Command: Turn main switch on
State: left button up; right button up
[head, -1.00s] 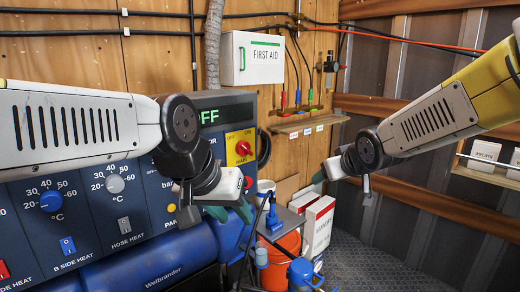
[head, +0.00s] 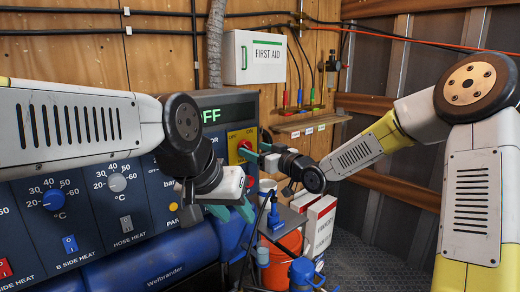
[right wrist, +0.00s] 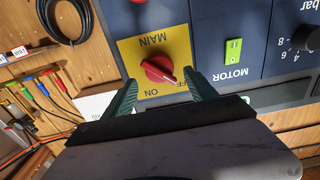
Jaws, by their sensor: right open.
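The main switch is a red rotary knob (right wrist: 160,69) on a yellow plate (right wrist: 148,47) marked MAIN, ON and OFF. It appears upside down in the right wrist view, with its pointer end toward OFF. In the head view the knob (head: 243,145) is partly visible beside my right gripper (head: 256,153). My right gripper (right wrist: 160,96) is open, its teal fingers to either side of the knob with gaps. No contact shows. My left gripper (head: 232,211) is lower, in front of the panel, its teal fingers apart and empty.
A small shelf (head: 308,122) is on the wooden wall to the right. An orange bucket (head: 280,250) and boxes (head: 320,225) stand below.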

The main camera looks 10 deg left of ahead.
aim_at(250, 148)
jog(key=shift+x, duration=1.65)
jog(key=c, duration=1.3)
